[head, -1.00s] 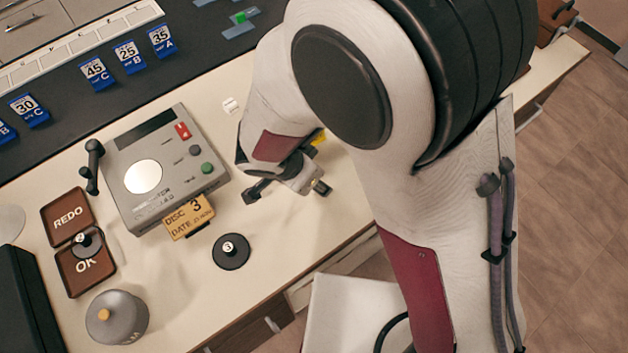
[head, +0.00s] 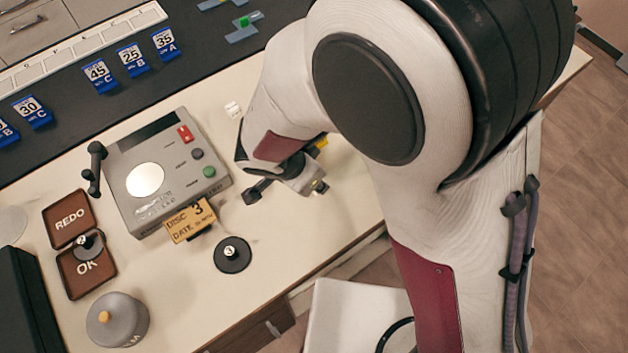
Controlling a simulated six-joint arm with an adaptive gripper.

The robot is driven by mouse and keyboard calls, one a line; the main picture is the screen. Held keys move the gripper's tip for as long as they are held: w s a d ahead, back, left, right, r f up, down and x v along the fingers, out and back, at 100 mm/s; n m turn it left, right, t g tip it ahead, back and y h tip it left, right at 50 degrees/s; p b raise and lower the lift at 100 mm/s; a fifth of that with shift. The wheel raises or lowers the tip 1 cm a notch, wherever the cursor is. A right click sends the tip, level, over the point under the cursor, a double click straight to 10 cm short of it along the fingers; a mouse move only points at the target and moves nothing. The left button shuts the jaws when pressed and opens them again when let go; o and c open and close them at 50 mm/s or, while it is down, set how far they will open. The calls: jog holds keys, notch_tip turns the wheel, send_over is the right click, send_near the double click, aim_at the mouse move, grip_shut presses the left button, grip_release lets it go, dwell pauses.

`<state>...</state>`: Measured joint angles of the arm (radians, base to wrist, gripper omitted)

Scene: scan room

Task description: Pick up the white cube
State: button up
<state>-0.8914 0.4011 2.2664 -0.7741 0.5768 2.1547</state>
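The white cube (head: 233,109) is small, with faint dark marks on it. It sits on the pale tabletop in the head view, right of the grey device and close to the left of my wrist. My gripper (head: 287,191) is over the tabletop, nearer the front edge than the cube and to its right. Its dark fingertips appear spread apart with nothing visible between them. Part of the gripper is hidden by my wrist. The cube is apart from the gripper.
A grey device (head: 160,172) with buttons stands left of my gripper. A yellow disc label (head: 190,220) is at its front. Blue number tags (head: 131,58) stand behind.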

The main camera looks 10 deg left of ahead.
jog(key=shift+r, duration=0.8)
jog(key=shift+s+a+r, duration=0.1)
jog(key=shift+r, duration=0.15)
jog(key=s+a, duration=0.3)
jog(key=s, duration=0.2)
jog(key=s+a, duration=0.3)
jog(key=s, duration=0.2)
jog(key=s+a, duration=0.3)
jog(key=s, duration=0.1)
jog(key=shift+s+a, duration=0.35)
jog(key=shift+s, duration=0.05)
jog(key=shift+w, duration=0.1)
